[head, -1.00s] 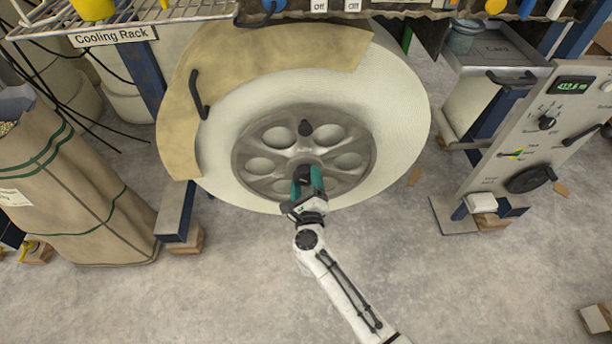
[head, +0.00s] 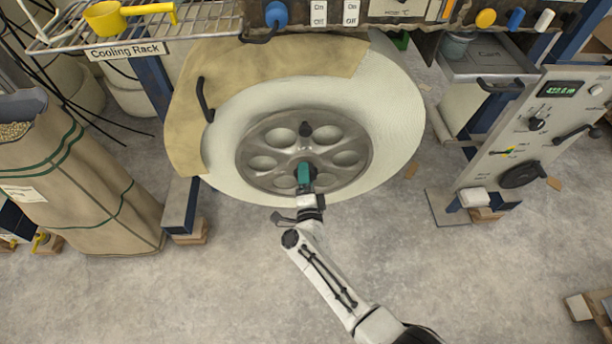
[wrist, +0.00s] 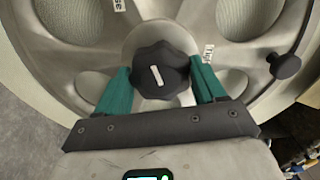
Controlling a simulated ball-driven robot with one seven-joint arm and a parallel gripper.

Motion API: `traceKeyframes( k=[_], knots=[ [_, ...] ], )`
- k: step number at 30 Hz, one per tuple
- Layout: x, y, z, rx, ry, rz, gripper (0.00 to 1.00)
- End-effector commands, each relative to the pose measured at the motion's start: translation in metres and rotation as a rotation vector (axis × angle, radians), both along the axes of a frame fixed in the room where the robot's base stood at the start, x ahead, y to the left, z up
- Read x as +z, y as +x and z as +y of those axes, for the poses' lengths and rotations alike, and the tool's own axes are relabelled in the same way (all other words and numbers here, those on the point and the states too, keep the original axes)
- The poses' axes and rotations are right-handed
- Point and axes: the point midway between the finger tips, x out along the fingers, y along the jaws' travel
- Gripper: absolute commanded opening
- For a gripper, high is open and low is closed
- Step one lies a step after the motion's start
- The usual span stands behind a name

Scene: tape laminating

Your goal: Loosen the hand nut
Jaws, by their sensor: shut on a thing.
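The hand nut (wrist: 160,72) is a black lobed knob with a white bar mark on its face, at the middle of the grey spoked hub. In the wrist view my gripper (wrist: 161,82) has its two teal fingers on either side of the nut, shut on it. In the head view my gripper (head: 304,175) reaches the hub's centre from below and covers most of the nut. The hub (head: 262,180) sits in a large white tape roll (head: 398,120). Two small white labels show on the hub, one near the nut's right side, partly hidden by a finger.
A black knob (wrist: 284,66) sticks out of the hub; it also shows in the head view (head: 306,131). A tan guard with a black handle (head: 204,99) covers the roll's upper left. A control panel (head: 535,130) stands right, a sack (head: 75,190) left.

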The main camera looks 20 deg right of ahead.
Motion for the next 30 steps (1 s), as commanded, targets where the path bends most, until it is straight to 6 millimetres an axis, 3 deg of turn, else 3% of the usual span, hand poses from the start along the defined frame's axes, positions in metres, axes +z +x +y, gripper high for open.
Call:
traceKeyframes(
  k=[12,29,30],
  knots=[
    [-0.0004,-0.0001,0.0017,0.004,-0.184,0.061,0.39],
    [-0.0016,-0.0004,0.0018,0.005,-0.21,0.07,0.39],
    [-0.0017,-0.0003,0.0018,0.005,-0.21,0.07,0.72]
  ],
)
